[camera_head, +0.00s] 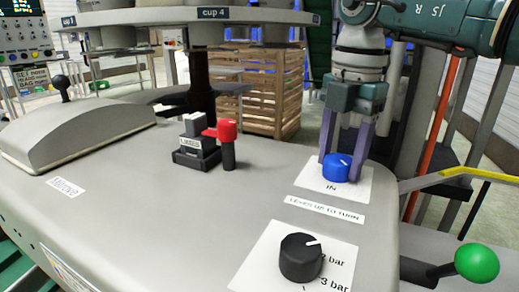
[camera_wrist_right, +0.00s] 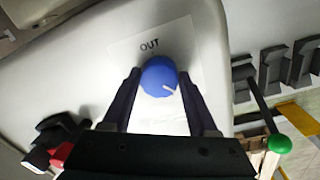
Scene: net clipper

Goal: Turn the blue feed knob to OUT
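The blue feed knob (camera_head: 337,167) sits on a white label plate (camera_head: 359,186) on the grey machine top, with "IN" printed in front of it in the head view. In the right wrist view the knob (camera_wrist_right: 158,76) has "OUT" printed above it, and its white mark points to the lower right, away from that word. My right gripper (camera_head: 343,152) points down at the knob. Its two fingers stand on either side of the knob in the wrist view (camera_wrist_right: 159,72). I cannot tell whether they touch it. My left gripper is not in view.
A black pressure knob (camera_head: 301,257) lies nearer on the same top. A red-handled switch (camera_head: 222,130) stands to the left. A green ball lever (camera_head: 477,262) and a yellow rail (camera_head: 480,174) are at the right. A round carousel (camera_head: 180,17) overhangs the back.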

